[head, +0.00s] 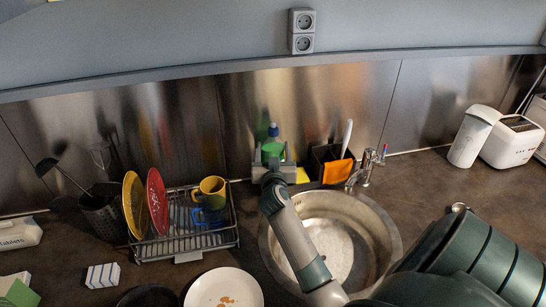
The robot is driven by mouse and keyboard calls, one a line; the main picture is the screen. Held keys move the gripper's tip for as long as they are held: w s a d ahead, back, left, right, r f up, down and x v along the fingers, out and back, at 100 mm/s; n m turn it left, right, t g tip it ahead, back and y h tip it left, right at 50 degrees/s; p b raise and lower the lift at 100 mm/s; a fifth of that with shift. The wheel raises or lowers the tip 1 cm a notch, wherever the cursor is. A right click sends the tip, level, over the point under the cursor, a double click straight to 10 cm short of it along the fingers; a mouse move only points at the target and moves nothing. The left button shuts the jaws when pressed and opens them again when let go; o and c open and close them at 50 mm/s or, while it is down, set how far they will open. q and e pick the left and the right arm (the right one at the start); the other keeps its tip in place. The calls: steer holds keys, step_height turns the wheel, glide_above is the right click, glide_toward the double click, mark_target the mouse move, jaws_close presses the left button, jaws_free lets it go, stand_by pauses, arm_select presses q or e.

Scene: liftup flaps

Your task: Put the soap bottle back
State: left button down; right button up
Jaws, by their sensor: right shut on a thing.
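The soap bottle (273,147) is green with a blue top and is upright behind the sink, close to the metal back wall. My right gripper (272,160) is shut on it, with a finger on each side of its body. The gripper and wrist hide the bottle's lower part, so I cannot tell whether its base touches the counter. A dark caddy (318,157) with an orange cloth and a white-handled tool stands just right of the gripper. My left gripper is out of view.
The round sink (383,232) and faucet (366,168) are by my right arm. A dish rack (222,238) with plates and mugs stands left. Something yellow (302,175) lies between gripper and caddy. A white plate (224,289) is in front.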

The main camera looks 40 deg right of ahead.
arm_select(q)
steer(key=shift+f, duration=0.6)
arm_select(e)
steer(key=shift+f, duration=0.65)
arm_select(q)
steer(key=shift+b, duration=0.3)
arm_select(e)
steer(key=shift+f, duration=0.15)
steer(key=o, duration=1.9)
steer(key=shift+f, duration=0.1)
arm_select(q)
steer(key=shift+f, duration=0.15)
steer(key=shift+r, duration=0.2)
arm_select(e)
steer(key=shift+r, duration=0.2)
steer(key=shift+s+a+f, duration=0.1)
steer(key=shift+s+a, duration=0.3)
steer(key=shift+s, duration=0.05)
arm_select(q)
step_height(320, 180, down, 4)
steer(key=b, duration=0.3)
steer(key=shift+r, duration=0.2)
arm_select(e)
steer(key=v, duration=1.1)
